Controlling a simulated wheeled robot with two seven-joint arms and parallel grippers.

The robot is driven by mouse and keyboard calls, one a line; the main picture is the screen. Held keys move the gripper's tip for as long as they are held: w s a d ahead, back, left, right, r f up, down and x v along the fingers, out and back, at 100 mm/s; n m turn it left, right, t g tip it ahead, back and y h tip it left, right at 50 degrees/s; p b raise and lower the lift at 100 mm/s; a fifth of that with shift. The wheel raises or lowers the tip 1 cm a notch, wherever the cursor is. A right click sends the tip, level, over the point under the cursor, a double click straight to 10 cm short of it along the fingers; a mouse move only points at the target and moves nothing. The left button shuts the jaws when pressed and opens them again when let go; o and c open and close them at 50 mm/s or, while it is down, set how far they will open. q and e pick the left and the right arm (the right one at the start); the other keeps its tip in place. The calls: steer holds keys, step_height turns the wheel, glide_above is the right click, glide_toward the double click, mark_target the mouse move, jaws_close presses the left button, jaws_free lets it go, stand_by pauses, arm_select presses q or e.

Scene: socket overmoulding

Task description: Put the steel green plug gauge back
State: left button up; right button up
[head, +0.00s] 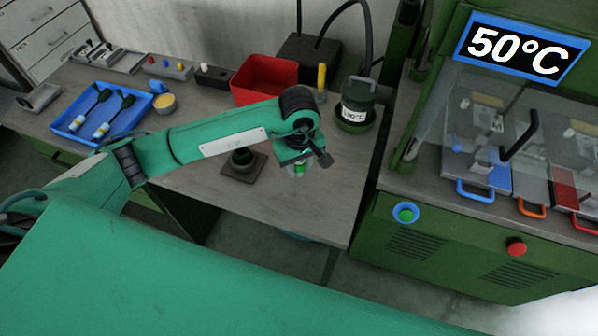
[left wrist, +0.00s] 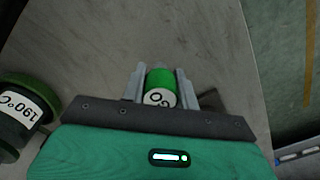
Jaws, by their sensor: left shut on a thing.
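The green plug gauge (left wrist: 161,86) shows in the left wrist view between the two grey fingers, with a pale end face marked "GO". My left gripper (left wrist: 163,92) is shut on it. In the head view my left gripper (head: 299,172) points down over the right part of the bench, with a bit of the green gauge (head: 299,169) showing below it. I cannot tell the exact height above the bench top. My right gripper is in neither view.
A dark square block with a round top (head: 243,163) stands left of the gripper on the bench (head: 300,215). Behind are a red bin (head: 266,82), a 190°C pot (head: 356,108), a small rack (head: 168,68) and a blue tray (head: 70,124). The green 50°C machine (head: 450,235) stands right.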

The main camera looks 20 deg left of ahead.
mark_target(299, 176)
arm_select(q)
step_height(299, 176, down, 4)
steer(key=shift+s+r+p, duration=0.1)
steer(key=shift+r+p, duration=0.1)
steer(key=shift+p, duration=0.15)
steer(key=shift+f, duration=0.2)
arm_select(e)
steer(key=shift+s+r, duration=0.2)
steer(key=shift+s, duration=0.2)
arm_select(q)
steer(key=shift+f, duration=0.1)
steer(key=shift+f, duration=0.1)
steer(key=o, duration=1.1)
steer(key=shift+c, duration=0.2)
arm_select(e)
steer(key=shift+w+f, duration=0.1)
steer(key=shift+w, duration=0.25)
